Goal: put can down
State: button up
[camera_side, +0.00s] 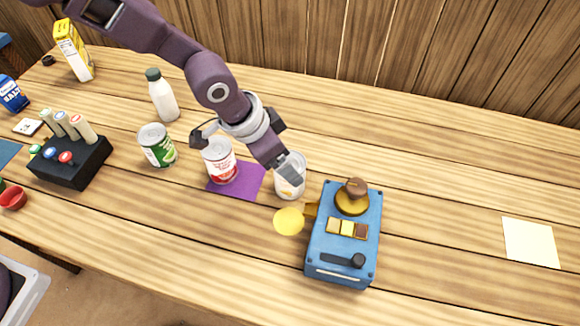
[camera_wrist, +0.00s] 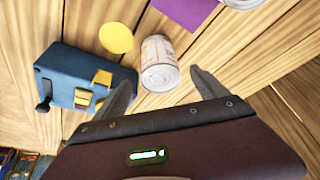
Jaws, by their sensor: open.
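A pale can with a yellowish label (camera_side: 289,184) stands on the wooden table, just right of the purple mat (camera_side: 223,190). In the wrist view the same can (camera_wrist: 158,52) shows its round end towards me, between and beyond my two spread fingers. My gripper (camera_side: 291,170) is open at the can's upper part, and its fingers hide some of it in the side view. Whether a finger touches the can I cannot tell. A red and white can (camera_side: 219,160) stands on the purple mat, and a green can (camera_side: 157,146) stands farther left.
A white bottle (camera_side: 162,98) and a black block with pegs (camera_side: 75,165) are left. Free table lies around the cream paper (camera_side: 530,243).

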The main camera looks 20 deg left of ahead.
jog(key=v, duration=0.3)
jog(key=shift+s+a+r, duration=0.1)
jog(key=shift+s+r, duration=0.05)
jog(key=shift+r, duration=0.15)
jog(key=s+a+r+n+t+y, duration=0.1)
jog(key=s+a+r+n, duration=0.15)
jog(key=a+r, duration=0.65)
jog(key=s+a+r+n+t+y, duration=0.15)
jog(key=s+a+r, duration=0.25)
jog(key=a+r, duration=0.55)
jog(key=s+a+n, duration=0.2)
jog(key=s+a, duration=0.2)
jog(key=s, duration=0.4)
jog(key=s+a+r+n, duration=0.1)
jog(key=s+a+n, duration=0.2)
jog(key=s, duration=0.6)
jog(key=shift+s+a+r+y, duration=0.25)
jog(key=shift+a+y, duration=0.1)
jog(key=shift+a, duration=0.85)
